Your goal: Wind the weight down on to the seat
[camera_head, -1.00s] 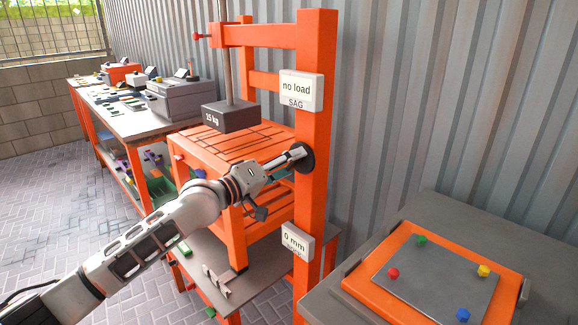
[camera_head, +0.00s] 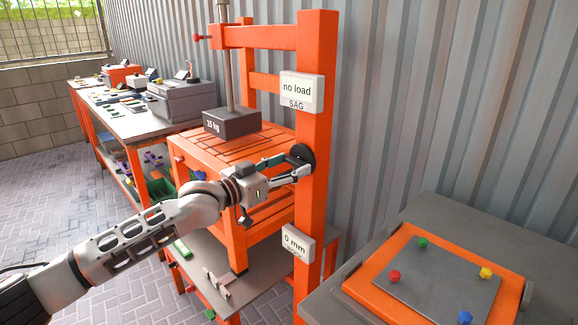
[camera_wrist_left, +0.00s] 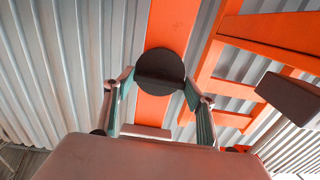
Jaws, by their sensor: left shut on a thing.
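The dark round winding wheel (camera_head: 302,154) is on the orange post (camera_head: 312,200). My left gripper (camera_head: 300,168) is at the wheel's lower part, shut on it. In the left wrist view the wheel (camera_wrist_left: 160,66) is between the two fingers, and the weight (camera_wrist_left: 290,97) is at the right. My right gripper is in neither view.
The upper sign (camera_head: 301,91) on the post reads "no load"; the lower sign (camera_head: 297,243) shows 0 mm. An orange tray with a grey plate (camera_head: 435,280) and coloured knobs is on the right bench. A workbench (camera_head: 130,122) is behind at left; a corrugated wall stands behind.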

